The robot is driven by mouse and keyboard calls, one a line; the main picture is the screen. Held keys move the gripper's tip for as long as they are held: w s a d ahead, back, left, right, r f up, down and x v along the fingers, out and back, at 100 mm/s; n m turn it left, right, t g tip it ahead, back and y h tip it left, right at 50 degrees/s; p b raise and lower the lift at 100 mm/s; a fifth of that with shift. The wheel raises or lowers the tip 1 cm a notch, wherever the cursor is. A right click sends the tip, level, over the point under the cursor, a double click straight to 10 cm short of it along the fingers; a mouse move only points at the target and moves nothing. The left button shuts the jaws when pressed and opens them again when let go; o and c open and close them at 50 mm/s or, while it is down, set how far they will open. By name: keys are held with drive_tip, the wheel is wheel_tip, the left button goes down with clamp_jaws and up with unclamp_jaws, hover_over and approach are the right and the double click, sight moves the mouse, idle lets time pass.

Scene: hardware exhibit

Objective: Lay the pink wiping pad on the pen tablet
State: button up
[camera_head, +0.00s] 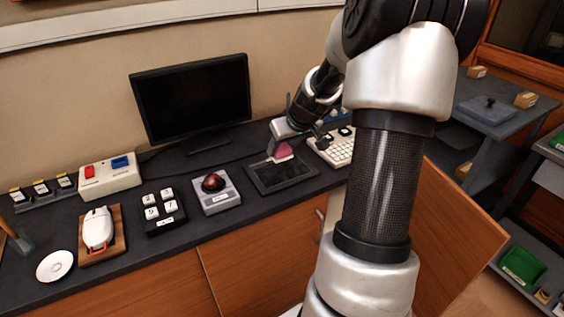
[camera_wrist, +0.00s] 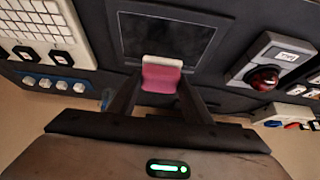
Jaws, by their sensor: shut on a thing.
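The pink wiping pad (camera_head: 281,152) has a pale edge and is held in my gripper (camera_head: 279,149) over the back edge of the pen tablet. In the wrist view the pad (camera_wrist: 161,77) sits between the two dark fingers of my gripper (camera_wrist: 158,92), which is shut on it. The pen tablet (camera_head: 285,176) is a dark flat slab with a grey border, lying on the counter. In the wrist view the tablet (camera_wrist: 205,38) lies beyond the pad, which overlaps its near edge. I cannot tell whether pad and tablet touch.
A trackball unit (camera_head: 215,192) with a red ball stands left of the tablet, and a white keyboard (camera_head: 334,149) stands to its right. A monitor (camera_head: 193,98) is behind. A keypad (camera_head: 164,212) and a white mouse (camera_head: 98,229) are farther left. The tablet's surface is clear.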

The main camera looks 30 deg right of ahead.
sight(285, 154)
drive_tip(key=shift+f+b, duration=0.45)
drive_tip(key=shift+f, duration=1.75)
drive_tip(key=shift+f, duration=0.2)
drive_tip(key=o, duration=1)
drive_tip(key=shift+o, duration=0.2)
drive_tip(key=shift+r, duration=0.15)
drive_tip(key=shift+r, duration=0.25)
drive_tip(key=p+v, duration=0.1)
drive_tip(key=v, duration=1)
drive_tip(key=shift+s+r+p, duration=0.25)
drive_tip(key=shift+p, duration=0.15)
